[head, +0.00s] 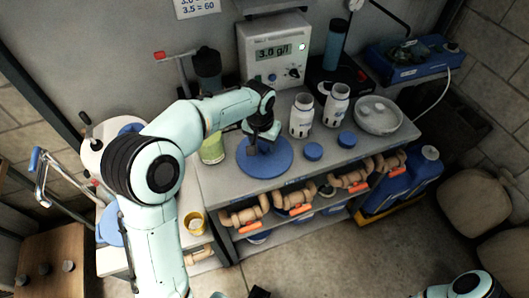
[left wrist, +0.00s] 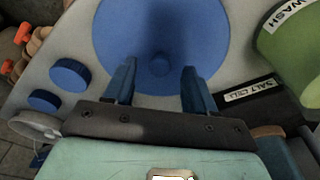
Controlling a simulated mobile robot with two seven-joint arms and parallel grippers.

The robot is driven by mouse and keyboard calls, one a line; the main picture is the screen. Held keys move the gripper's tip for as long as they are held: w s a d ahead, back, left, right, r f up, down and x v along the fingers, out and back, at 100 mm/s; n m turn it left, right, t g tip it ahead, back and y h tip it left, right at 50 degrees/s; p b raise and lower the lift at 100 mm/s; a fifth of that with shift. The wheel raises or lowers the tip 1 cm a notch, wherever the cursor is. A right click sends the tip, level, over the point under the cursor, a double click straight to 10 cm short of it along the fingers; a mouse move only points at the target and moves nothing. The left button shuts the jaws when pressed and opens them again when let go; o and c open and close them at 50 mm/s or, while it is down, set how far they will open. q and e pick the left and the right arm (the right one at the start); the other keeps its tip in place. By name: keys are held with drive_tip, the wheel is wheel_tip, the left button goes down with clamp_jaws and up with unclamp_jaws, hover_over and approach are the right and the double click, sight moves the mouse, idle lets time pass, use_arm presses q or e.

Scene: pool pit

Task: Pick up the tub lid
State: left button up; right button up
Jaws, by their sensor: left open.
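The tub lid is a large round blue disc (head: 275,167) lying flat on the grey bench. In the left wrist view the blue lid (left wrist: 213,25) fills the upper middle and has a small round knob at its centre. My left gripper (head: 258,146) is over the lid, pointing down. In the left wrist view its two blue fingers (left wrist: 160,70) are apart, one on each side of the knob, with nothing held. I cannot tell whether the fingertips touch the lid. The gripper hides part of the lid in the head view. My right gripper does not show.
Two white bottles (head: 302,116) stand right of the lid, with two small blue caps (head: 313,151) in front. A green tub (head: 212,149) is close on the left. A meter (head: 275,52) stands behind. Valves (head: 295,200) sit on the shelf below the front edge.

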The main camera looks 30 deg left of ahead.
use_arm(q)
drive_tip(key=shift+w+f, duration=0.25)
drive_tip(key=shift+f, duration=1)
clamp_jaws()
drive_tip(key=shift+r, duration=0.1)
